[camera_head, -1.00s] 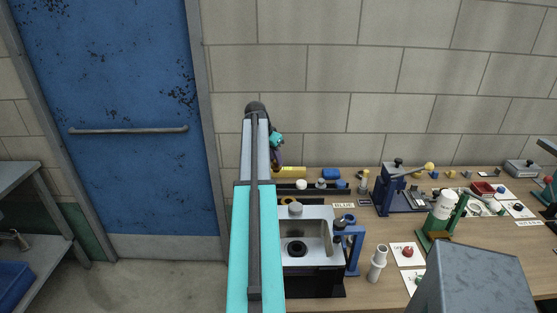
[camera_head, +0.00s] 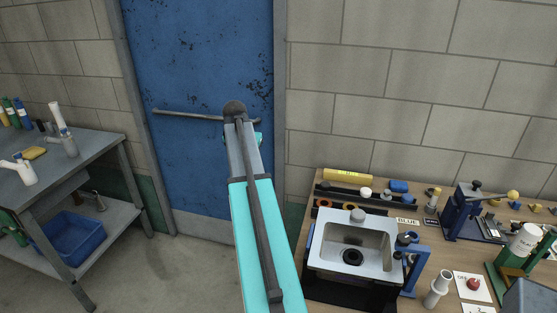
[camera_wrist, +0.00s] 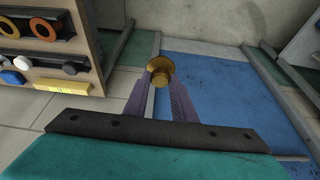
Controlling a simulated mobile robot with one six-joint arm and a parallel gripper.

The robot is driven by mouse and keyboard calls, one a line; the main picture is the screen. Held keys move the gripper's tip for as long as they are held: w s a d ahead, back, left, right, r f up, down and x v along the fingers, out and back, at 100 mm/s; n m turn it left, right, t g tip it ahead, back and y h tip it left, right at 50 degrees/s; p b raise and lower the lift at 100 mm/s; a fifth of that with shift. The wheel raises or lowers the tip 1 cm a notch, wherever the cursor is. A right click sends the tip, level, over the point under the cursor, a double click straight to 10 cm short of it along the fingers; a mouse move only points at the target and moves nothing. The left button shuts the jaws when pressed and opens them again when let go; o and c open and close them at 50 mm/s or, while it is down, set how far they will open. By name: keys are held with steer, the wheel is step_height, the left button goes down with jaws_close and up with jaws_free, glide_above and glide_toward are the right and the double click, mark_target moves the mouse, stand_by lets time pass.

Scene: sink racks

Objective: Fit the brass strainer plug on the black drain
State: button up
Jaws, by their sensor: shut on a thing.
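The brass strainer plug (camera_wrist: 160,69) is between the fingertips of my gripper (camera_wrist: 160,88) in the wrist view. My gripper is shut on it, held in the air in front of the blue door. In the head view my arm hides the gripper and the plug. The black drain (camera_head: 352,257) is a dark ring in the floor of the grey sink basin (camera_head: 322,264), to the right of my arm. The drain looks uncovered, and the plug is well apart from it.
The sink sits on a wooden bench (camera_head: 310,213). A rack with orange rings (camera_wrist: 42,29) and a yellow block (camera_wrist: 63,86) stand behind it. A blue fixture (camera_head: 418,262) stands right of the sink. A grey side table (camera_head: 88,163) is at the left.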

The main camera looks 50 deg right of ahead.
steer(key=w+a+r+n+t, duration=0.15)
steer(key=w+a, duration=0.25)
steer(key=a, duration=0.4)
steer(key=w+a+n, duration=0.3)
steer(key=w+a, duration=0.1)
steer(key=a, duration=0.3)
steer(key=w+a+r+n+t+y+b, duration=0.1)
steer(key=a+n+y, duration=0.3)
steer(key=a, duration=3.4)
steer(key=w+r+n, duration=0.1)
steer(key=n, duration=0.4)
steer(key=shift+w+a, duration=0.15)
steer(key=shift+w, duration=0.15)
steer(key=shift+s+f+n+t, duration=0.1)
steer(key=shift+n+t, duration=0.15)
